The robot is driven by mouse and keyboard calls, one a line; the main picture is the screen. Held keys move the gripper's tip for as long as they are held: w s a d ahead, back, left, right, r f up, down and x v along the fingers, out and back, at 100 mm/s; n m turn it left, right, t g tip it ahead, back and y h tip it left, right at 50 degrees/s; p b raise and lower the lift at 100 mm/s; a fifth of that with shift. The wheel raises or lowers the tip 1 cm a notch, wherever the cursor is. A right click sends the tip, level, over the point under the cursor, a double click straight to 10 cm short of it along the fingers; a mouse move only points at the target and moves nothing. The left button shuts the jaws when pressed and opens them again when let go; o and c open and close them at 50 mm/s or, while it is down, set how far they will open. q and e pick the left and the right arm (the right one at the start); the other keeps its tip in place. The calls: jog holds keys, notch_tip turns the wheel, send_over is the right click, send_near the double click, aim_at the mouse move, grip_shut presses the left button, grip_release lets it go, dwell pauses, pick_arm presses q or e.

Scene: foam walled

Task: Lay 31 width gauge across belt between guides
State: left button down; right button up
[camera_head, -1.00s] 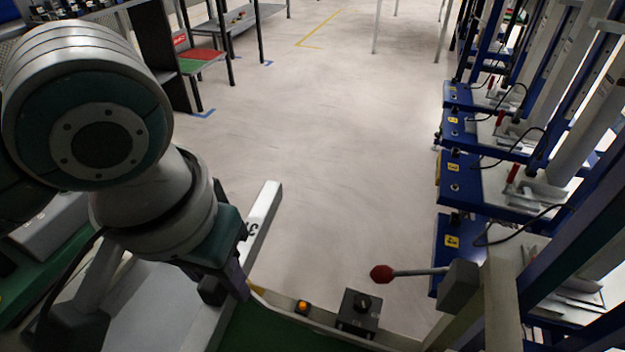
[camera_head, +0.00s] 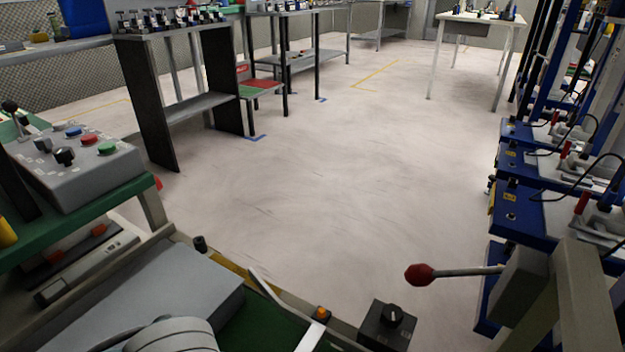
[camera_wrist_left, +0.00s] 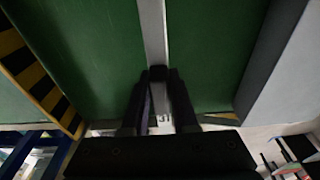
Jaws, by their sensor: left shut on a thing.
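The width gauge, a pale narrow bar (camera_wrist_left: 154,35), runs up from my left gripper (camera_wrist_left: 160,90) in the left wrist view. The gripper's dark fingers are shut on its near end. The bar lies over the green belt (camera_wrist_left: 95,35); whether it touches the belt I cannot tell. In the head view the belt (camera_head: 255,320) shows at the bottom, with a pale strip (camera_head: 310,338) over it that may be the gauge's end. A thin pale rail (camera_head: 275,292) borders the belt there. The left gripper is hidden in the head view, and my right gripper is not shown.
A grey block (camera_head: 185,295) stands left of the belt. A control box with buttons (camera_head: 85,160) is further left. A black knob box (camera_head: 385,325), an orange button (camera_head: 322,313) and a red-knobbed lever (camera_head: 420,274) are at right. Yellow-black striping (camera_wrist_left: 40,80) edges the belt.

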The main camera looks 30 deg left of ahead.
pick_arm(q)
notch_tip(320, 180, down, 7)
jog(key=b, duration=0.3)
jog(key=shift+r+b, duration=0.2)
jog(key=shift+b, duration=0.1)
jog(key=c, duration=0.7)
grip_release()
